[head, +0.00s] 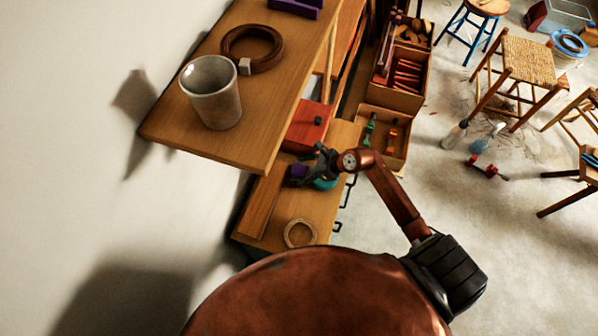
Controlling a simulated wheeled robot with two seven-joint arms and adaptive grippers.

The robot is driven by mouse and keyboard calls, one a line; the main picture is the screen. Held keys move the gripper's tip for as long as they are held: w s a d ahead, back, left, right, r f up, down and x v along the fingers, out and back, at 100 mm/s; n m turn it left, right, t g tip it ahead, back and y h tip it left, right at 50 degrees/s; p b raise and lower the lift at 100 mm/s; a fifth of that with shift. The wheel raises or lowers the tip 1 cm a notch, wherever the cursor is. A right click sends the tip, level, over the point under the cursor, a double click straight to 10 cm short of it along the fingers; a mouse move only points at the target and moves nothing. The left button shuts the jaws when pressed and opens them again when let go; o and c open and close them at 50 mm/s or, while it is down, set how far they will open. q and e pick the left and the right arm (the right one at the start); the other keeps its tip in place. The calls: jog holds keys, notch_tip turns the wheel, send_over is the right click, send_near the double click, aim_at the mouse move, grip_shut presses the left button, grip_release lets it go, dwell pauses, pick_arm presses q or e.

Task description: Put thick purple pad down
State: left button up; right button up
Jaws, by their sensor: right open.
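A small dark purple block (298,171), which looks like the thick purple pad, is at the lower wooden surface, just left of my right gripper (308,170). The dark jaws of my right gripper are open around or right beside it. I cannot tell whether they touch it, and part of it is hidden by the fingers. A second, larger purple piece (296,7) lies on the upper shelf at the top edge of the view. My left gripper is not in view.
The upper shelf (180,130) overhangs the lower bench (262,205) and holds a grey cup (211,92) and a dark ring (252,47). A red box (306,127), a teal round item (325,184) and a pale ring (300,233) are near the gripper. Stools stand right.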

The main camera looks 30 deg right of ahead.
jog(key=shift+c, duration=0.2)
jog(key=c, duration=1)
jog(key=shift+r, duration=0.1)
jog(key=shift+c, duration=0.2)
